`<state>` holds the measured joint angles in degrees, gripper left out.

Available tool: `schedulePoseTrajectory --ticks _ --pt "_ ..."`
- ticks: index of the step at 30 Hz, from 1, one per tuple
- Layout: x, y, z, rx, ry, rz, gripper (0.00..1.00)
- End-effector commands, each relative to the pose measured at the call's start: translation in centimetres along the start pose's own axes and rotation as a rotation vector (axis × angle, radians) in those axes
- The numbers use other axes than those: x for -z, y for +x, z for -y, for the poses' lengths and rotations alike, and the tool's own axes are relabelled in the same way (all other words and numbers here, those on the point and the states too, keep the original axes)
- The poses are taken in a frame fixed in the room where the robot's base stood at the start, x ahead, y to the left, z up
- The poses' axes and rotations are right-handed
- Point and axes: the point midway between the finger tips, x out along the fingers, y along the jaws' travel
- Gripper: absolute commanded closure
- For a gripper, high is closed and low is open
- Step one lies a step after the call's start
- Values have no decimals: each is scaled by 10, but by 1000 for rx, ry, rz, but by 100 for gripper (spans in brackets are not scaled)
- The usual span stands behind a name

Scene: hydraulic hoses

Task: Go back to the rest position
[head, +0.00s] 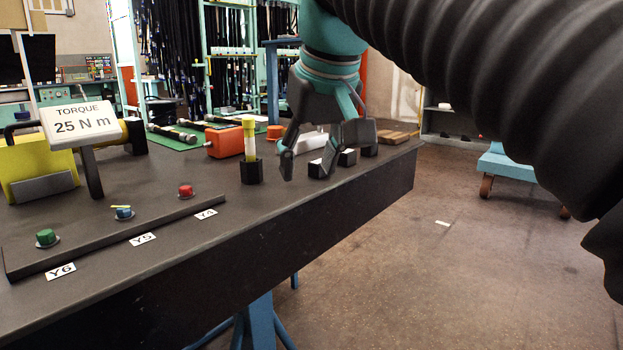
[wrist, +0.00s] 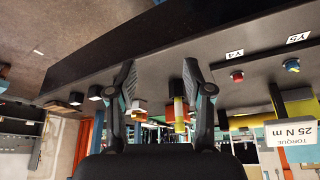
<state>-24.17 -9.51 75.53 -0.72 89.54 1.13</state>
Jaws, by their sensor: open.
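My gripper (head: 307,168) is open and empty in the head view, with its fingers pointing down over the right part of the dark workbench (head: 330,190). A black holder with a yellow cylinder (head: 250,140) stands upright just left of the fingers, apart from them. Small black blocks with pale tops (head: 347,157) stand close behind and right of the fingers; whether the fingers touch any is unclear. The wrist view is upside down and shows both fingers of my gripper (wrist: 160,78) spread apart with nothing between their tips.
Green (head: 46,237), blue (head: 123,212) and red (head: 185,190) caps sit on a bench strip. A torque sign (head: 78,122) stands at left, an orange box (head: 224,141) behind. A blue cart (head: 507,165) stands at right. The floor between is mostly clear.

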Motion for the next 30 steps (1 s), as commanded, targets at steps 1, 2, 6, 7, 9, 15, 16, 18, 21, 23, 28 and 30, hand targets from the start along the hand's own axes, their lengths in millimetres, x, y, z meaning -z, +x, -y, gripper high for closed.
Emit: schedulePoseTrajectory --ticks 1,2,6,7,9,15,16,18,21,23,28,30 --pt "-14 6 -12 -12 27 -2 49" --pt "-22 11 -18 -18 40 -5 49" --pt "-60 36 -43 -46 101 -17 49" --pt "-70 42 -47 -53 115 -20 49" --pt "-92 56 -58 -67 145 -25 49" --pt "-162 101 -81 -110 233 -42 49" --pt "-174 108 -84 -117 246 -44 49" --pt "-200 126 -89 -131 275 -48 49" --pt "-233 147 -94 -149 311 -55 49" --pt "-249 158 -95 -158 328 -59 49" --pt "-276 177 -97 -173 355 -64 49" --pt "-280 180 -97 -175 359 -65 49"
